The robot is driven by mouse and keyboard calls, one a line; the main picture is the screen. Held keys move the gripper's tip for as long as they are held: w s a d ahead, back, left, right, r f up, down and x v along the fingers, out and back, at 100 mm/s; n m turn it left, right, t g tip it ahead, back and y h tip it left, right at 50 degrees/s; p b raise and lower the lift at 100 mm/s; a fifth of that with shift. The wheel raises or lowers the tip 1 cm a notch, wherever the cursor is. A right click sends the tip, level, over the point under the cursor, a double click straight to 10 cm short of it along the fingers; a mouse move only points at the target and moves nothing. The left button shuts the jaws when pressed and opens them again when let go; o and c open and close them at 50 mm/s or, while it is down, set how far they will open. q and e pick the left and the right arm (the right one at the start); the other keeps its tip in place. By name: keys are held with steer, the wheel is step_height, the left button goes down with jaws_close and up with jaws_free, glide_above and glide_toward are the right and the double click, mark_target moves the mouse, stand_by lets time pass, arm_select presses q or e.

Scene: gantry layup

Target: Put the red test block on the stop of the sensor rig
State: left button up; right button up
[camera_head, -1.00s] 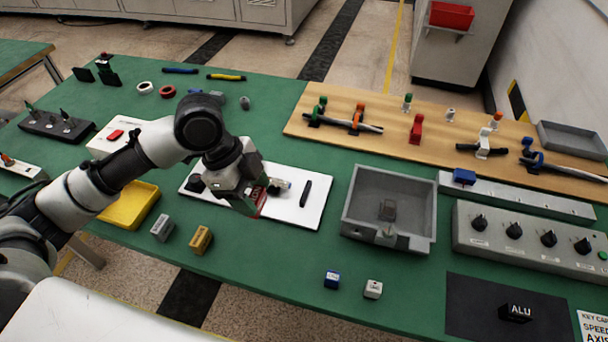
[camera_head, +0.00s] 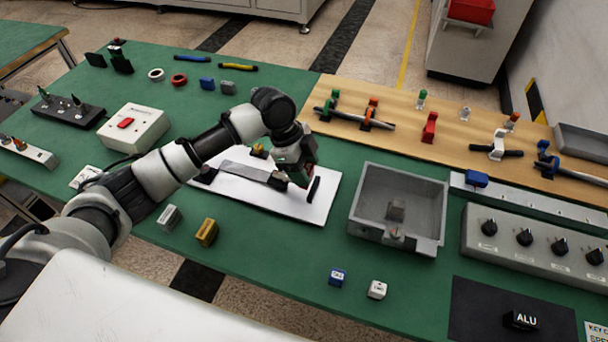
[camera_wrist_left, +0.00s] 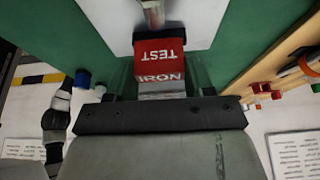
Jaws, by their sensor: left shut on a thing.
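The red test block (camera_wrist_left: 160,55) is between the fingers of my left gripper (camera_wrist_left: 160,88) in the left wrist view, its lettered faces showing. In the head view my left gripper (camera_head: 300,180) is low over the right part of the sensor rig's white plate (camera_head: 235,196), and the block is mostly hidden. A dark bar (camera_head: 314,188), seemingly the stop, is close to the gripper's right. A grey cylindrical part (camera_wrist_left: 152,12) is right at the block's far side; I cannot tell whether they touch. My right gripper is out of view.
A grey open bin (camera_head: 366,220) stands right of the plate. Grey (camera_head: 169,218) and yellow (camera_head: 206,232) blocks lie in front of it, with blue (camera_head: 337,277) and white (camera_head: 377,289) blocks nearer the table's front. A wooden board (camera_head: 420,145) with clips is behind.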

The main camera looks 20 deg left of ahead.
arm_select(q)
steer(key=shift+f, duration=1.65)
steer(key=o, duration=1.2)
steer(key=shift+f, duration=0.1)
steer(key=v, duration=1.2)
